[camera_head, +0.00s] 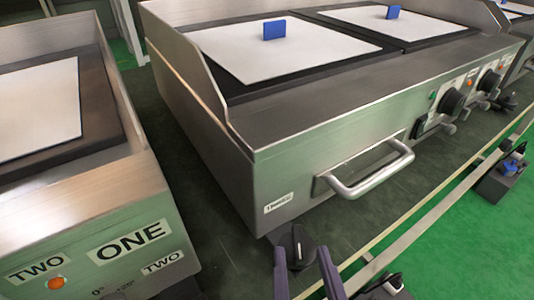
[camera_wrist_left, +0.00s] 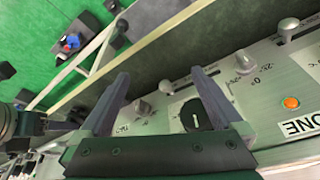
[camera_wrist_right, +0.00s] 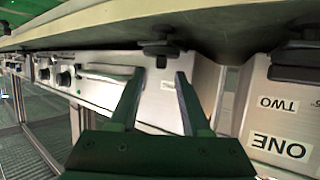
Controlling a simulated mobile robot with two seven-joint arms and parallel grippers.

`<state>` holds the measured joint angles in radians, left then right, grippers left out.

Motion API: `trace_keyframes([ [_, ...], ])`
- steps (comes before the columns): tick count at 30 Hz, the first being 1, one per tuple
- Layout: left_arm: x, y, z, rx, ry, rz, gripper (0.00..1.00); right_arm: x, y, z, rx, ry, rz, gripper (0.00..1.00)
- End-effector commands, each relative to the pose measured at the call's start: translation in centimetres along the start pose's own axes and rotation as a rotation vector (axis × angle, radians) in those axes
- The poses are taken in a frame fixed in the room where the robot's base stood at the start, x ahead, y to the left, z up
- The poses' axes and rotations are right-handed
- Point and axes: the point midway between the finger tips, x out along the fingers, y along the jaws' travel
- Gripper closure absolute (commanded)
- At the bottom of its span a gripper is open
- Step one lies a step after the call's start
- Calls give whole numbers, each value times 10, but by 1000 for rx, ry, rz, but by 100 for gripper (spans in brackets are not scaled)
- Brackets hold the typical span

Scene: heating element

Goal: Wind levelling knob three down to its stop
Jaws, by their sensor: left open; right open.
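A black levelling knob (camera_head: 297,246) stands below the front left corner of the middle griddle, under its small label (camera_head: 278,203), which looks like THREE. My right gripper (camera_head: 302,256) is open, its two fingers reaching toward this knob from the front. In the right wrist view the knob (camera_wrist_right: 160,48) appears upside down just beyond the open fingertips (camera_wrist_right: 159,72), roughly between them. The gripper seems not to touch it. My left gripper (camera_wrist_left: 160,72) is open and empty, facing a front panel with a black dial (camera_wrist_left: 196,114). It is not in the head view.
The middle griddle (camera_head: 290,180) has a bar handle (camera_head: 372,178) on its front, close to the right gripper. The left unit bears a sign ONE (camera_head: 130,240) and an orange lamp (camera_head: 56,283). A pale rail (camera_head: 440,195) crosses in front; green floor (camera_head: 470,245) lies beyond.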

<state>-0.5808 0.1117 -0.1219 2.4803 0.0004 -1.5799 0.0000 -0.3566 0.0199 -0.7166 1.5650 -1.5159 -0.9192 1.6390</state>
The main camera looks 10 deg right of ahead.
Motion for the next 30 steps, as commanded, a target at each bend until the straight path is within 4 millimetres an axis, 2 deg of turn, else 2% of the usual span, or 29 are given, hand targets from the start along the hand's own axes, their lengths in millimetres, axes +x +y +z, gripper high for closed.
trace_keyframes([
  [3, 2, 0, 1, 0, 0, -1, 0, 18, 0, 0, 0, 2, 0, 52],
  [6, 3, 0, 1, 1, -1, -2, 0, 26, 0, 0, -1, 1, 0, 52],
  [16, 3, -3, 2, 9, -2, -9, 0, 29, 0, 0, 0, -1, 0, 54],
  [28, 3, -4, 2, 10, -2, -11, 0, 29, 0, 0, -1, -1, 0, 99],
  [30, 3, -4, 2, 9, -2, -11, 0, 29, 0, 0, -1, -1, 0, 100],
])
